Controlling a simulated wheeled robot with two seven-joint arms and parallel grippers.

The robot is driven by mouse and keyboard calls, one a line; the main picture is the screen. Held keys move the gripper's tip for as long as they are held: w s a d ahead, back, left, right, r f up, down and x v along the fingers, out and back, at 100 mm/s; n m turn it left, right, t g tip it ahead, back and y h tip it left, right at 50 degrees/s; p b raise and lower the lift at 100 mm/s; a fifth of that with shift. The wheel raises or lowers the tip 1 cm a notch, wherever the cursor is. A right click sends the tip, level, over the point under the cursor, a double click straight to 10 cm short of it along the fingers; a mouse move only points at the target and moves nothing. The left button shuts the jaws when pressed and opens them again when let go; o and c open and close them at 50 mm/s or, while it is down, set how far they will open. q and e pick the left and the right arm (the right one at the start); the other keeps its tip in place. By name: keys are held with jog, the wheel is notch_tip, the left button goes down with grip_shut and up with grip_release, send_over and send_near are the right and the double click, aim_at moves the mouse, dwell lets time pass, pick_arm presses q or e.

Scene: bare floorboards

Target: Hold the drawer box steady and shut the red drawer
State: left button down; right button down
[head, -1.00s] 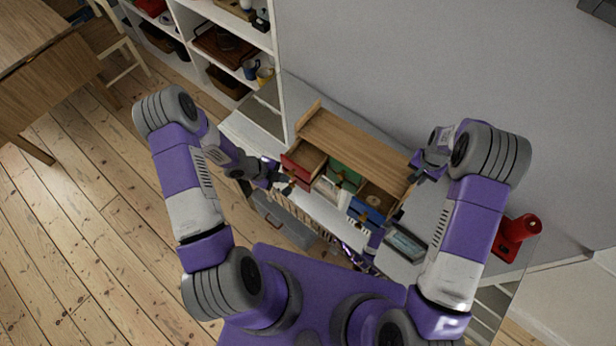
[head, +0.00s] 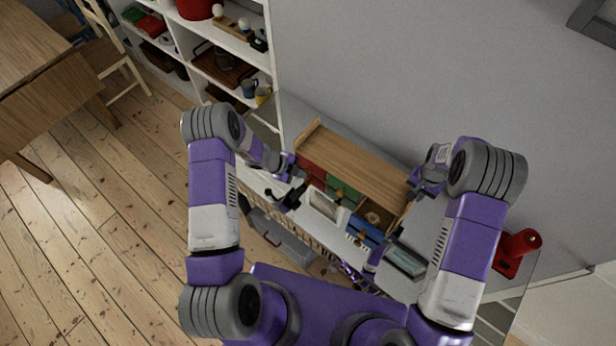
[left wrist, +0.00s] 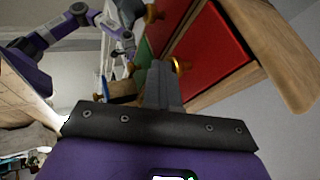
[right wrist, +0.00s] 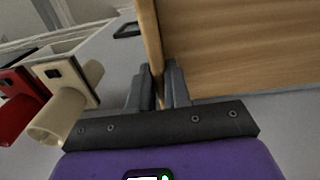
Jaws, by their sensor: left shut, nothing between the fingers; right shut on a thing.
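The wooden drawer box (head: 360,157) stands on the white surface against the wall. Its red drawer (head: 312,172) looks pushed in, near flush; the left wrist view shows its red front (left wrist: 207,58) and brass knob (left wrist: 181,66) close up. The green drawer (head: 342,191) looks in or nearly so. The blue drawer (head: 364,231) stands pulled out. My left gripper (head: 300,185) is shut and empty, its fingers (left wrist: 163,82) in front of the red drawer near the knob. My right gripper (head: 413,188) is shut on the box's right end panel (right wrist: 149,35).
A dark-framed item (head: 405,261) lies on the surface right of the blue drawer. A pale flat item (head: 323,204) lies before the drawers. A red object (head: 518,246) stands at far right. A white shelf (head: 225,40) stands behind left.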

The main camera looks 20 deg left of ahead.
pick_arm(q)
jog(key=s, duration=0.1)
jog(key=s+a, duration=0.2)
jog(key=s, duration=0.1)
jog(key=shift+r, duration=0.4)
jog(key=v, duration=0.9)
jog(key=shift+d, duration=0.1)
pick_arm(e)
jog(key=c, duration=1)
grip_release()
